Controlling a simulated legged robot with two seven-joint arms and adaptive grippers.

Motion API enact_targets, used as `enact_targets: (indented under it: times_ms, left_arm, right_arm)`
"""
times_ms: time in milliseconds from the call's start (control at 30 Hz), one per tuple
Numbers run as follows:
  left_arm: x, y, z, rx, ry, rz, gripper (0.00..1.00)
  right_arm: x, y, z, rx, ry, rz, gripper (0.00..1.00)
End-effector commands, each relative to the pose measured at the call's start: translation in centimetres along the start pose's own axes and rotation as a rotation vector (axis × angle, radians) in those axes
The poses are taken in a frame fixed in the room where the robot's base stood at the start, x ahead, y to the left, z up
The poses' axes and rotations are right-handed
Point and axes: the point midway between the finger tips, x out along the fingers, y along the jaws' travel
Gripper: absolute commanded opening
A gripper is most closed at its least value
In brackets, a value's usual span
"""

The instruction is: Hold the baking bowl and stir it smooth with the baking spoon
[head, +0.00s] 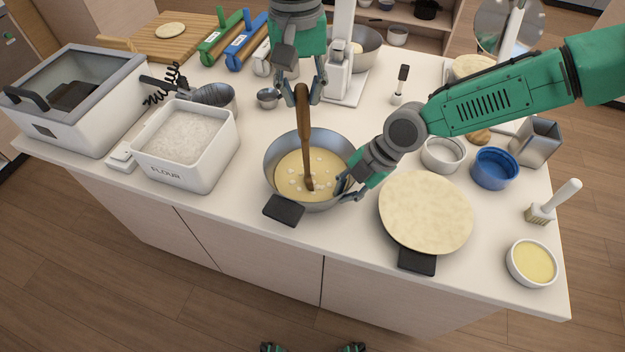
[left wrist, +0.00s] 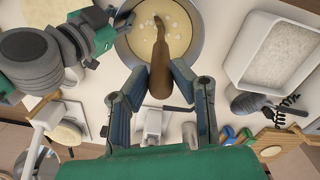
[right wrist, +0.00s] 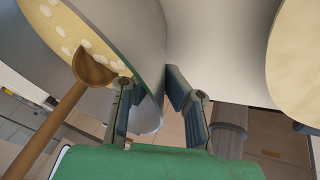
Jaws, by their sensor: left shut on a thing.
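The grey metal baking bowl (head: 268,160) stands on the counter with yellow batter and pale lumps in it. The brown wooden baking spoon (head: 305,130) stands nearly upright, its lower end in the batter. My left gripper (head: 302,98) is above the bowl, shut on the upper part of the spoon's handle; the left wrist view shows the handle (left wrist: 160,80) between its fingers. My right gripper (head: 350,190) is at the bowl's right rim. In the right wrist view its fingers (right wrist: 155,95) are apart, on either side of the bowl wall (right wrist: 140,40); I cannot tell whether they touch it.
A flour box (head: 185,180) stands left of the bowl. A round flat dough (head: 425,212) lies close on the right, with a blue bowl (head: 494,168) and a white bowl (head: 443,154) behind it. A dark pad (head: 284,210) is at the bowl's front, near the counter edge.

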Motion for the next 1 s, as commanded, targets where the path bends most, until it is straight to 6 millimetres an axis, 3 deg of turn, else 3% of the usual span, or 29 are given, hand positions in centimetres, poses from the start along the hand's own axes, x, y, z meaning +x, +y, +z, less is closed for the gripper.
enact_targets:
  times_ms: [400,1000]
  left_arm:
    - [-0.8,0.3,-0.6,0.0,0.003,0.001,0.0]
    - [-8.0,0.3,-0.4,0.0,0.003,0.002,0.0]
  right_arm:
    - [-0.1,0.1,0.0,0.0,0.0,0.002,0.0]
    - [-0.1,0.0,0.0,0.0,0.0,0.002,0.0]
